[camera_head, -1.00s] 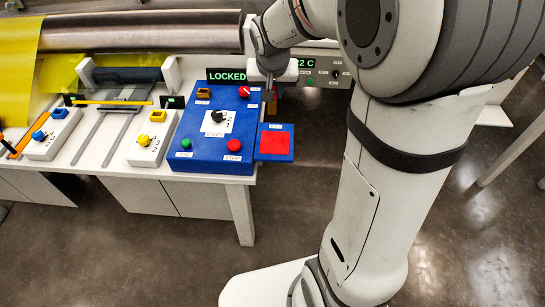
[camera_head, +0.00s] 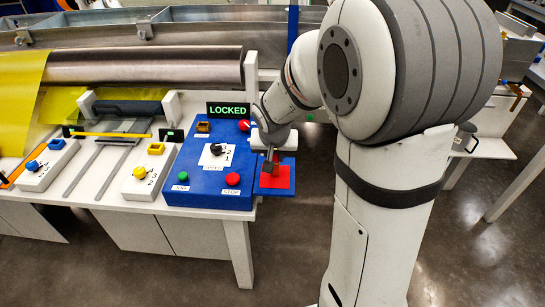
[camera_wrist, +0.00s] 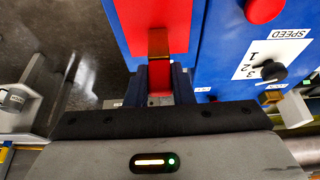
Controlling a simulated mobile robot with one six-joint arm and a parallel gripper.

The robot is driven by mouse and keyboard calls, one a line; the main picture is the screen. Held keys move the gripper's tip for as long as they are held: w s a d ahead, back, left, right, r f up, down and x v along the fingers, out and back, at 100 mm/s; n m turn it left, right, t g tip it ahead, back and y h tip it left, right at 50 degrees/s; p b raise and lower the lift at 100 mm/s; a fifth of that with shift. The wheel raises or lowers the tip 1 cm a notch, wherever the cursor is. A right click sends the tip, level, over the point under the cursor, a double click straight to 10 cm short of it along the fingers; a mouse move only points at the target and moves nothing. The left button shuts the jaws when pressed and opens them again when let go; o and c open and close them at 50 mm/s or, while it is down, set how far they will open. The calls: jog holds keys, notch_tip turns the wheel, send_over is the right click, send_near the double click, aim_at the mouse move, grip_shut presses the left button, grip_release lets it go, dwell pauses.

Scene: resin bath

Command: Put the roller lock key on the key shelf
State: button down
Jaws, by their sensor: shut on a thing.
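In the head view my gripper (camera_head: 270,152) points down with the key over the key shelf. The key shelf (camera_head: 262,188) is a blue plate with a red square, on the right side of the blue console. The red square also shows behind the key in the wrist view (camera_wrist: 132,20). I cannot tell whether the key touches the shelf. Part of the shelf is hidden by my gripper.
The blue console (camera_head: 205,200) has a red button, a green button and a black speed knob. A sign (camera_head: 228,110) above it reads LOCKED. White control boxes (camera_head: 142,182) and a metal roller (camera_head: 150,66) lie to the left. Open floor lies in front of the shelf.

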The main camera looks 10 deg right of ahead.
jog(key=shift+f, duration=0.1)
jog(key=shift+f, duration=0.15)
jog(key=c, duration=1.3)
grip_release()
jog(key=shift+o, duration=0.2)
jog(key=shift+r, duration=0.4)
jog(key=p+v, duration=0.1)
jog(key=v, duration=1)
jog(key=s+f+n+g+y, duration=0.1)
jog(key=s+f+n+g, duration=0.1)
jog(key=s, duration=1.5)
jog(key=shift+d+f+n, duration=0.25)
jog(key=shift+f+n, duration=0.15)
jog(key=shift+n, duration=0.4)
